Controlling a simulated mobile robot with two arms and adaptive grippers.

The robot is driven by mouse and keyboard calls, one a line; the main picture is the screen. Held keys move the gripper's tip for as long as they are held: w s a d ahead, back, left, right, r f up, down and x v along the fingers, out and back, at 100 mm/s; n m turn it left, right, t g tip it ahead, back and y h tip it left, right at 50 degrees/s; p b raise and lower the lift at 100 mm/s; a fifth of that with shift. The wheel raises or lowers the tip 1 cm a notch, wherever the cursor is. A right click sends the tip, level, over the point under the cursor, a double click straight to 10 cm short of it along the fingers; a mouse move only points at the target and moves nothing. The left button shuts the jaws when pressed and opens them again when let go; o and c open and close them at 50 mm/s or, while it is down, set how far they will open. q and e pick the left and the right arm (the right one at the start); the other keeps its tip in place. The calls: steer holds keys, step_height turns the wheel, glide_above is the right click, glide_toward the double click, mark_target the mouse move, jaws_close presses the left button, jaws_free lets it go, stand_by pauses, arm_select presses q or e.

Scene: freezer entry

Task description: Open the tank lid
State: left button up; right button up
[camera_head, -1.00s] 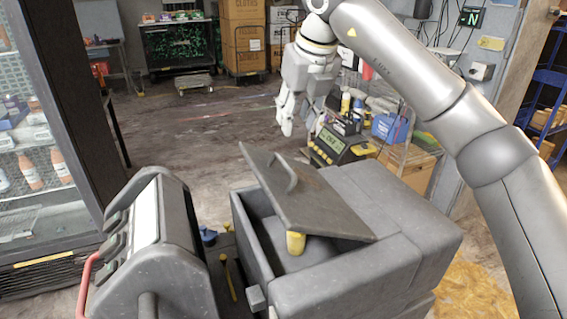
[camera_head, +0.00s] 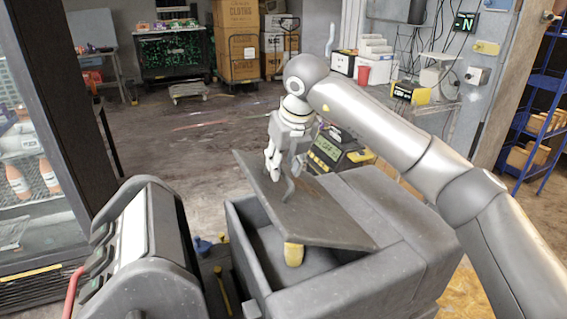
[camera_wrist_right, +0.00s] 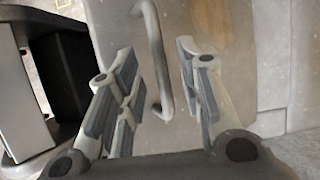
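The grey tank (camera_head: 330,290) stands in front of me in the head view. Its dark flat lid (camera_head: 320,222) is tilted, leaving a gap at the left and front into the tank. A curved handle (camera_head: 289,188) rises from the lid's upper part. A yellow piece (camera_head: 293,254) shows under the lid's lower edge. My right gripper (camera_head: 272,170) is over the lid at the handle. In the wrist view the handle (camera_wrist_right: 152,35) runs between the open fingers (camera_wrist_right: 156,62), with visible gaps on both sides. My left gripper is not in view.
A grey console (camera_head: 150,250) with a red handle stands close on the tank's left. A yellow-and-black device (camera_head: 330,150) is behind the tank. A glass-front cabinet (camera_head: 35,200) stands at far left. The floor behind is largely clear.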

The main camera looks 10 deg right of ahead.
steer(key=shift+w+f, duration=0.1)
steer(key=shift+f, duration=0.4)
jaws_close()
